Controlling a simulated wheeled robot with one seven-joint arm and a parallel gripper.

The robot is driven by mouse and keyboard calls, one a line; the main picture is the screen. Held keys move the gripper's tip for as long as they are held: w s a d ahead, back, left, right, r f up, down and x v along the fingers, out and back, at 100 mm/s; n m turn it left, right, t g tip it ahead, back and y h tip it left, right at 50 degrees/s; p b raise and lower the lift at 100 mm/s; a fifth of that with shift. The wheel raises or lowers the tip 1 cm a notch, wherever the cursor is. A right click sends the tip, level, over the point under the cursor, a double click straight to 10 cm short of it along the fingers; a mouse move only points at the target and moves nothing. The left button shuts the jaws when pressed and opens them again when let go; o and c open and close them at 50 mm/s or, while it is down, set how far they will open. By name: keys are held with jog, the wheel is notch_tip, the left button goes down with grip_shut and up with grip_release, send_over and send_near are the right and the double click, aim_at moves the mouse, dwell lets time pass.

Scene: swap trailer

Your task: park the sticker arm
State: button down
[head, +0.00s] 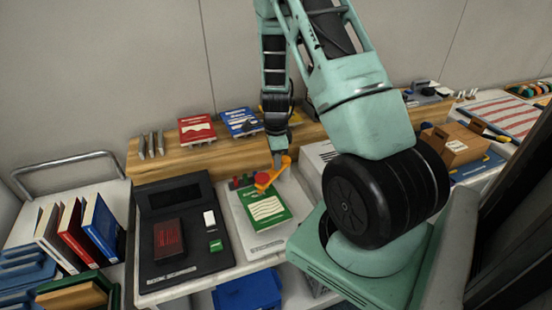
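My teal arm with black joints reaches down from the top of the head view. Its small end, my gripper (277,158), is over the back of a pale board (232,210). An orange bar (273,176), which looks like the sticker arm, slants right under my gripper, with a red round part beside it. Its lower end is over the top edge of a green book (264,209) lying on the board. I cannot tell whether my fingers touch or hold the bar; they are too small and partly hidden.
A black station (184,232) holds a dark red book left of the board. Books stand upright at the far left. A wooden ledge (230,148) behind carries a red book (197,129) and a blue one. A cardboard box (457,145) is at right. My large forearm fills the right middle.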

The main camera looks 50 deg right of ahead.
jog(key=shift+s, duration=0.1)
jog(key=shift+s+d+n+b, duration=0.4)
jog(key=shift+s+n+b, duration=0.3)
jog(key=shift+n, duration=1.1)
jog(key=shift+s+d+n+b, duration=0.5)
jog(key=shift+n+b, duration=0.3)
jog(key=shift+n, duration=1)
jog(key=shift+s+d+n+b, duration=0.35)
jog(key=shift+s+n+b, duration=0.4)
jog(key=shift+n, duration=1.05)
jog(key=shift+r, duration=0.1)
jog(key=c, duration=1.2)
grip_release()
notch_tip(320, 180, up, 17)
jog(key=b, duration=0.1)
jog(key=shift+r, duration=0.2)
